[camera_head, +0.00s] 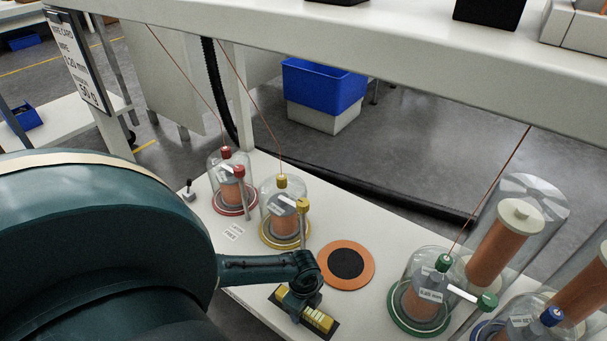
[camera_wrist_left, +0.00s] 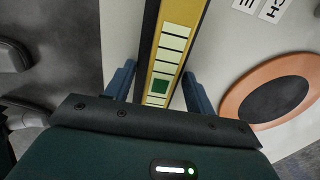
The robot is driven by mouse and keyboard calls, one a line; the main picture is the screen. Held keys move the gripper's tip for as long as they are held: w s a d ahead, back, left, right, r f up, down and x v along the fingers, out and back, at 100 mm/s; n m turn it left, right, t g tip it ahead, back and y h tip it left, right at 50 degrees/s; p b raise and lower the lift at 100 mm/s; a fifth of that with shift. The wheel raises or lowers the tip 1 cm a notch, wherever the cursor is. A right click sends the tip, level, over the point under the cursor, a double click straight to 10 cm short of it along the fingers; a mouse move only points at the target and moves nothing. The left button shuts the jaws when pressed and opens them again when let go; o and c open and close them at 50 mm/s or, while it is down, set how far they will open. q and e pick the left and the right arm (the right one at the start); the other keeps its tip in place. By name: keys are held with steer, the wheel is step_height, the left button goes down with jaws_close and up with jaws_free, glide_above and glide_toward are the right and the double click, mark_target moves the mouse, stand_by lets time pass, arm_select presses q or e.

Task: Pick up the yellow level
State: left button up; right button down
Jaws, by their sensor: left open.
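The yellow level (camera_head: 317,318) lies on the white table near its front edge, on or in a dark base. It is a yellow strip with a row of pale cells. In the left wrist view the level (camera_wrist_left: 172,42) runs up from between my fingers, with one dark green cell near the gripper. My left gripper (camera_head: 302,292) is over the level, partly hidden by its own wrist in the head view. In the left wrist view my left gripper (camera_wrist_left: 158,88) is open, one finger on each side of the strip. Contact cannot be told. My right gripper is not in view.
An orange disc with a dark centre (camera_head: 347,263) lies close by. Glass-domed spools with red (camera_head: 232,188), yellow (camera_head: 284,212) and green (camera_head: 421,292) fittings stand around, with wires running up. A blue-fitted one (camera_head: 520,326) is at the right. A shelf beam (camera_head: 330,45) crosses above.

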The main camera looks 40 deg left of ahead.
arm_select(q)
jaws_close()
stand_by(0.5)
